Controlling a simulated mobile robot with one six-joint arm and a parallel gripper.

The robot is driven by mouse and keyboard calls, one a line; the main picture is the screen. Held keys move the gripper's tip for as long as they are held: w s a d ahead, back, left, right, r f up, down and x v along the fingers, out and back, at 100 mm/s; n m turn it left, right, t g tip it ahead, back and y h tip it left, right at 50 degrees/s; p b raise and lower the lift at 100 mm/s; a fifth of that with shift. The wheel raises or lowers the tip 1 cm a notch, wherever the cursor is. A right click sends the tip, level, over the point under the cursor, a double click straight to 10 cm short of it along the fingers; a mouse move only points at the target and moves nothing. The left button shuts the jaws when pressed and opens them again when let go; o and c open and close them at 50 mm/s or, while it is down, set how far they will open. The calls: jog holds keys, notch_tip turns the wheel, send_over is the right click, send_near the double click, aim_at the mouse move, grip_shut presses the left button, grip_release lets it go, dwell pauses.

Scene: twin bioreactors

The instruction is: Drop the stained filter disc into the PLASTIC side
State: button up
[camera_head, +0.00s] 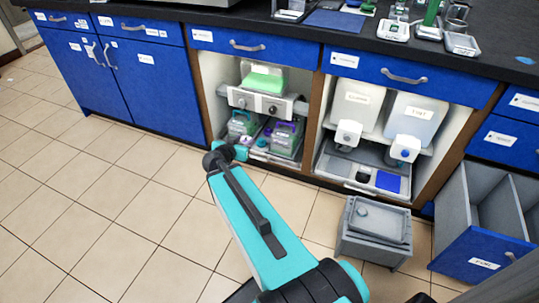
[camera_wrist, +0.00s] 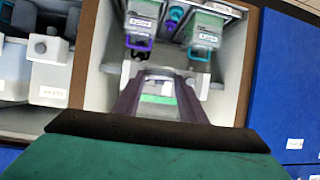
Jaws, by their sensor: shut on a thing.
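My gripper (camera_head: 222,155) reaches in front of the lower shelf of the open middle cabinet. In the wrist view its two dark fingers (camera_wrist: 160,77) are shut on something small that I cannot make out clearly. I cannot identify a stained filter disc in either view. An open pull-out bin (camera_head: 447,243) with a blue front stands at the right, well away from my gripper. A divider (camera_head: 507,195) splits it into compartments. Its front label (camera_head: 484,264) is too small to read surely, so I cannot tell which side is PLASTIC.
The cabinet holds bioreactor-like units with purple (camera_wrist: 138,44) and cyan (camera_wrist: 200,54) handles close beyond my fingers. Floor at left is clear.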

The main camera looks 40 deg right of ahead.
jog(key=w+a+r+n+t+y, duration=0.5)
jog(key=w+a+r+n, duration=0.1)
jog(key=w+a+r, duration=0.6)
jog(key=w+a+r+n+y, duration=0.2)
jog(key=a+r+n+y, duration=0.1)
jog(key=a+r, duration=0.5)
jog(key=w+a+r+n+t+y, duration=0.1)
jog(key=w+a+r+n+y, duration=0.1)
jog(key=a+r, duration=0.6)
jog(key=a+n+y, duration=0.1)
jog(key=a, duration=0.3)
jog(key=shift+w+a+r+t, duration=0.2)
jog(key=shift+w+r+t, duration=0.1)
jog(key=shift+w, duration=0.05)
jog(key=shift+s, duration=0.15)
